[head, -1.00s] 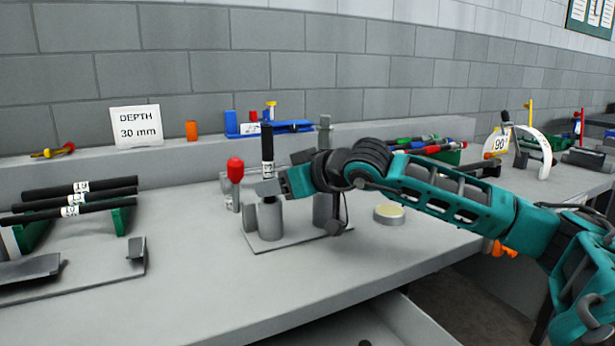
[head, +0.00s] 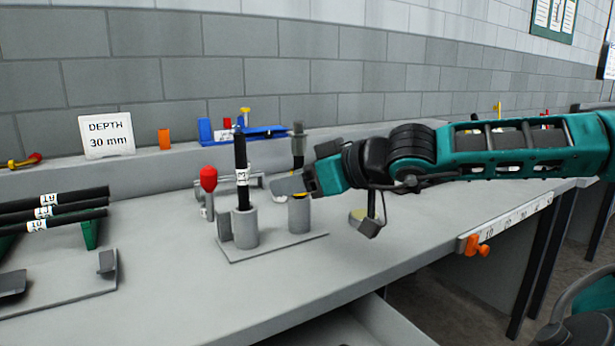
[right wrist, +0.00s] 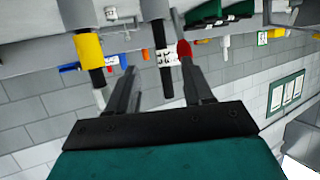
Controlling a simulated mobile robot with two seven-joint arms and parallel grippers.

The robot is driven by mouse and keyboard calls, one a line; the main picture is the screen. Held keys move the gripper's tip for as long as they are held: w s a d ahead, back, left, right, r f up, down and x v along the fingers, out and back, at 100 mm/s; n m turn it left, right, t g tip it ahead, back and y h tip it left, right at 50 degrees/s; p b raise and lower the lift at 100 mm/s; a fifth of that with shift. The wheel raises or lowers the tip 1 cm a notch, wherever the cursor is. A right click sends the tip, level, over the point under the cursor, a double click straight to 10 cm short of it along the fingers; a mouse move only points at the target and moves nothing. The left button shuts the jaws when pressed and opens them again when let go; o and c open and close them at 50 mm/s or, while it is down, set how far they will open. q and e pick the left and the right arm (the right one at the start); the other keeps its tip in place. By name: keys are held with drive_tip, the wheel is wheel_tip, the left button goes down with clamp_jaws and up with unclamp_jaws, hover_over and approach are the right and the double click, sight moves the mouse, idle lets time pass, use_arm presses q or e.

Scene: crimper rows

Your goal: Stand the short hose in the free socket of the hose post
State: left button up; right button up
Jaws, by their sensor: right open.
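The hose post is a grey plate (head: 273,248) with two upright cylinders. A black hose with a white label (head: 241,155) stands upright in the left socket (head: 244,229); it looks like the short hose. It also shows in the right wrist view (right wrist: 163,68), between the fingers in the picture. A second upright piece with a yellow band (head: 298,160) and grey top stands at the right socket (head: 299,216). My right gripper (head: 293,184) is open and empty, in front of the right socket and apart from the labelled hose.
A red-topped tool (head: 208,180) stands just left of the post. Several labelled hoses (head: 50,211) lie on a rack at far left. A sign reading 30 mm (head: 106,135) stands on the back ledge. The front of the bench is clear.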

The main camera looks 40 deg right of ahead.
drive_tip(key=shift+v, duration=1.1)
